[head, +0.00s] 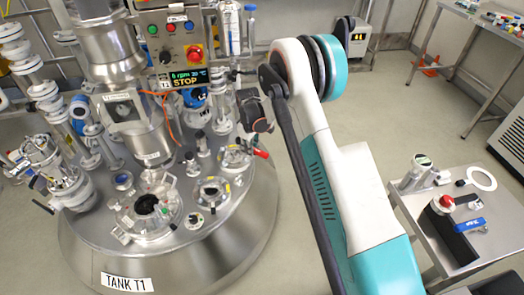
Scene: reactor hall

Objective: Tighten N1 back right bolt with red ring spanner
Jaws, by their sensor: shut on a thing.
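My gripper (257,125) shows as a dark shape over the right side of the tank top, left of my arm's elbow. It is shut on the red ring spanner (261,153), of which only a short red piece shows just below it. The fingertips are too small and dark to make out. The red piece lies at the right edge of a flanged nozzle (236,157) on the lid of tank T1 (215,245). I cannot read a nozzle label there, the bolts are too small to tell apart, and I cannot tell whether the spanner's ring sits on one.
A control box (178,40) with a red stop button and a STOP display stands behind the lid. Other nozzles, an open port (146,207) and tall pipework crowd the lid. At right, a steel trolley (425,235) carries a blue spanner (469,224) and a white ring (482,178).

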